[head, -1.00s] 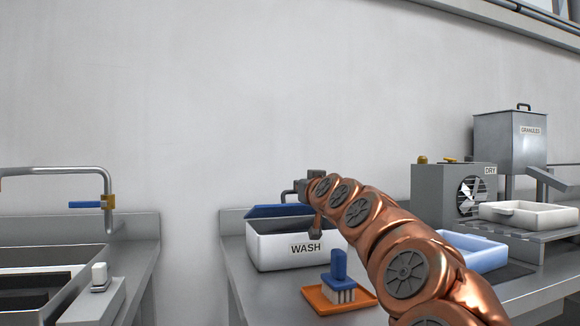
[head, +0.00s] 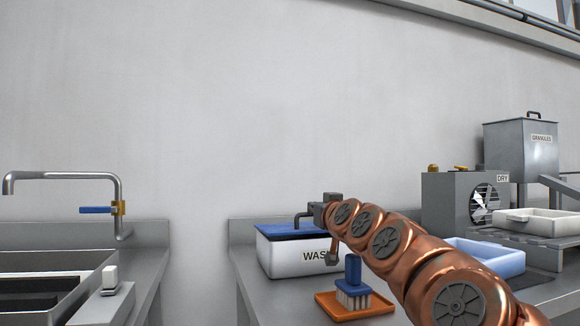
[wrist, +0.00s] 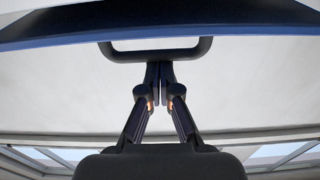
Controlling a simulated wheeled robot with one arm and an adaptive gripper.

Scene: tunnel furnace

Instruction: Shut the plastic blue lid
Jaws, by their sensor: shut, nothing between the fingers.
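The blue lid (head: 282,230) lies almost flat over the white bin marked WASH (head: 285,259); I cannot tell whether it is fully seated. Its dark handle (head: 301,218) stands up beside my gripper (head: 320,209). In the wrist view the lid (wrist: 235,38) spans the top with its blue edge towards me, and the handle (wrist: 190,55) hangs in front of the fingers. My gripper (wrist: 159,72) is shut and empty, its fingertips at or just below the handle's bar; contact is unclear. My arm hides the bin's right side.
A blue brush (head: 353,275) stands on an orange tray (head: 331,307) in front of the bin. A light blue tub (head: 492,256), the DRY unit (head: 447,205) and a white tray (head: 540,222) are at right. A sink with a tap (head: 119,190) is at left.

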